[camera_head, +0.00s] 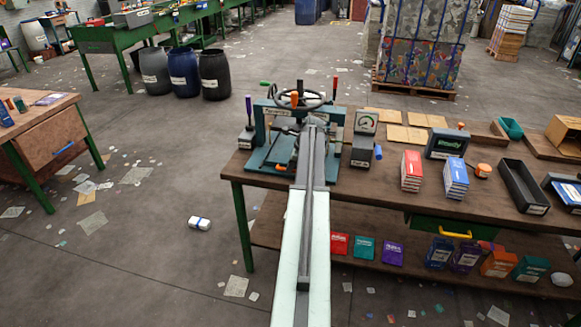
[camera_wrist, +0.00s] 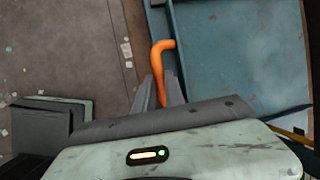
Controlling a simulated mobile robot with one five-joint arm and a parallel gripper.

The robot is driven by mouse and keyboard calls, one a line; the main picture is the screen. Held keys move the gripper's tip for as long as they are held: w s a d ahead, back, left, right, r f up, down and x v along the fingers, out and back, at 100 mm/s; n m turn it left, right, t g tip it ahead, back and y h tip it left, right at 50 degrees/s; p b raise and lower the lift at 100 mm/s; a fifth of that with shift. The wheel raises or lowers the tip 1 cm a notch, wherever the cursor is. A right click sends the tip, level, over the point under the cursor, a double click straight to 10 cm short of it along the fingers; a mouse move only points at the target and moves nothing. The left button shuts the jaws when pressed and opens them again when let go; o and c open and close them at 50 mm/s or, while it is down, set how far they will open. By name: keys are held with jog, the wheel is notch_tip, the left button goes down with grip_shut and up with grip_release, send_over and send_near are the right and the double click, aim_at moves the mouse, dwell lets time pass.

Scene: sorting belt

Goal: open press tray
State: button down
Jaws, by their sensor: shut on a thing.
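The press stands on the left end of the wooden workbench, with a teal base (camera_head: 260,157), a dark handwheel (camera_head: 318,92) on top and upright levers. My arm reaches over it and hides its middle and much of the tray area. In the wrist view my gripper (camera_wrist: 159,88) has its two grey fingers closed on an orange hooked handle (camera_wrist: 162,46). The handle's bent end sticks out beyond the fingertips. A flat blue-teal plate (camera_wrist: 240,50), seemingly part of the press or its tray, lies beside the handle. How the handle joins the tray is not clear.
A gauge box (camera_head: 363,152) stands just right of the press. Red (camera_head: 411,170) and blue (camera_head: 455,180) stacks and a black bin (camera_head: 523,187) lie further right. A lower shelf holds colored boxes. Floor left of the bench is mostly free, with scattered paper.

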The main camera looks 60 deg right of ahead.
jog(key=s+a, duration=0.3)
jog(key=a, duration=0.6)
jog(key=s+a, duration=0.2)
jog(key=a, duration=0.7)
jog(key=shift+s, duration=0.4)
jog(key=shift+a, duration=0.1)
jog(key=c, duration=1.4)
grip_release()
jog(key=p+v, duration=0.7)
jog(key=shift+r, duration=0.4)
